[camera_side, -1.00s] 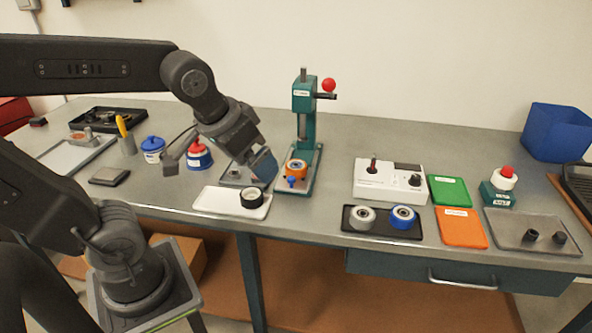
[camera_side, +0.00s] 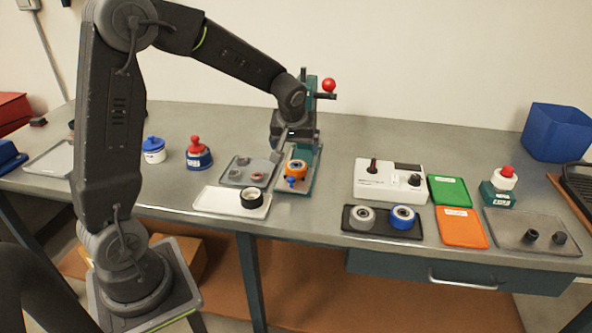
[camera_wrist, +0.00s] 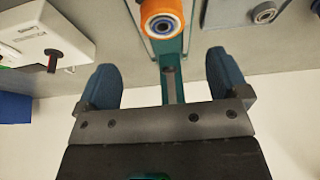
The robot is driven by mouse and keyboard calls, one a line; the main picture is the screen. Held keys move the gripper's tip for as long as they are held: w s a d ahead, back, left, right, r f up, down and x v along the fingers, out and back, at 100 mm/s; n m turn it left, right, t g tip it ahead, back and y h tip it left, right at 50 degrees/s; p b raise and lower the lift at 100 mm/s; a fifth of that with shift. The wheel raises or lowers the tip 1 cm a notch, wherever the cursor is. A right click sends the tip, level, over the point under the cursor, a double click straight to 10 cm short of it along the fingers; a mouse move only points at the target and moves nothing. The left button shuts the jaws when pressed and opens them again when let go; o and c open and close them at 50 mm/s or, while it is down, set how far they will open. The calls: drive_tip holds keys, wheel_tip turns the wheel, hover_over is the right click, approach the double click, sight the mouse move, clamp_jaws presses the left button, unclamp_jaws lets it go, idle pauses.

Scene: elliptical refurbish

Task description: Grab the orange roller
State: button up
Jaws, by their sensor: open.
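The orange roller (camera_side: 296,168) sits on the base of the green press (camera_side: 310,160), with a small blue knob in front of it. In the wrist view the orange roller (camera_wrist: 162,18) shows at the top middle, cut off by the frame edge. My gripper (camera_wrist: 163,75) is open and empty, its two blue fingers spread apart on either side of the press. The roller lies beyond the fingertips, apart from them. In the side view my gripper (camera_side: 283,143) is just behind and above the roller, partly hiding the press column.
A grey tray with small parts (camera_side: 234,172) and a white tray with a black ring (camera_side: 225,202) lie left of the press. A white control box (camera_side: 375,183) stands to the right. A black tray holds grey and blue rollers (camera_side: 382,232). Bench left of the trays has clear patches.

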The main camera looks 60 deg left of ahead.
sight(296, 165)
drive_tip(key=x, duration=0.8)
drive_tip(key=shift+s+a+f, duration=0.15)
drive_tip(key=shift+f, duration=0.3)
drive_tip(key=c, duration=1)
drive_tip(key=shift+r, duration=0.1)
